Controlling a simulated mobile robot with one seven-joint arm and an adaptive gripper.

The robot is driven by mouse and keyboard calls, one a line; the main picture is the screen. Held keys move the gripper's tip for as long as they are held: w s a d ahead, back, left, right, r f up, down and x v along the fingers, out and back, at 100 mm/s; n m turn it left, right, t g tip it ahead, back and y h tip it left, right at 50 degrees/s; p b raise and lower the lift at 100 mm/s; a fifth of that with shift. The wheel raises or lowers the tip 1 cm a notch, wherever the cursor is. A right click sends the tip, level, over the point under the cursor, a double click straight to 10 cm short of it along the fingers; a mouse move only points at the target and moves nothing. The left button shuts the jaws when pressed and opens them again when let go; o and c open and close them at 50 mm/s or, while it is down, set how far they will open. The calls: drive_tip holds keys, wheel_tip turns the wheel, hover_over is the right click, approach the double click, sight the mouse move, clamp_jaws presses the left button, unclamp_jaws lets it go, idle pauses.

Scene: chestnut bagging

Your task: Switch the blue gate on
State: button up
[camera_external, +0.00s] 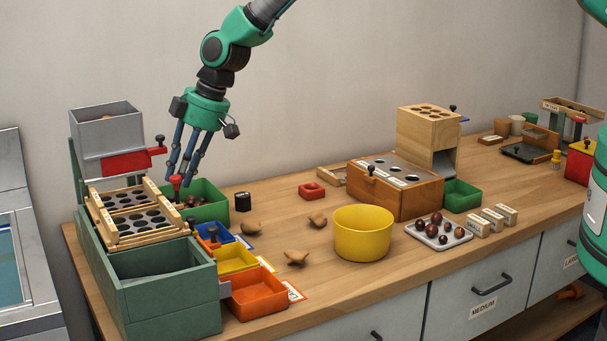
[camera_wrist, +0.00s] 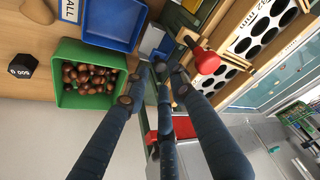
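Whether that gate is on or off I cannot tell. My gripper (camera_external: 180,184) points down near a red knob (camera_external: 177,180), above the frame's back right corner. Its three fingers are apart and hold nothing. In the wrist view the red knob (camera_wrist: 207,62) is right of the fingertips (camera_wrist: 155,82). The blue tray (camera_wrist: 112,20) is at upper left.
A green bin (camera_external: 207,205) with chestnuts sits behind the blue tray; yellow (camera_external: 236,260) and orange (camera_external: 258,295) trays are in front. A grey hopper (camera_external: 105,128) with a red slide (camera_external: 128,162) rises at the left. A black weight (camera_external: 243,202) and yellow bowl (camera_external: 363,235) stand to the right.

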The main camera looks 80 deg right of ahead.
sight(173, 196)
drive_tip(key=shift+x, duration=1.85)
drive_tip(key=shift+c, duration=0.3)
clamp_jaws()
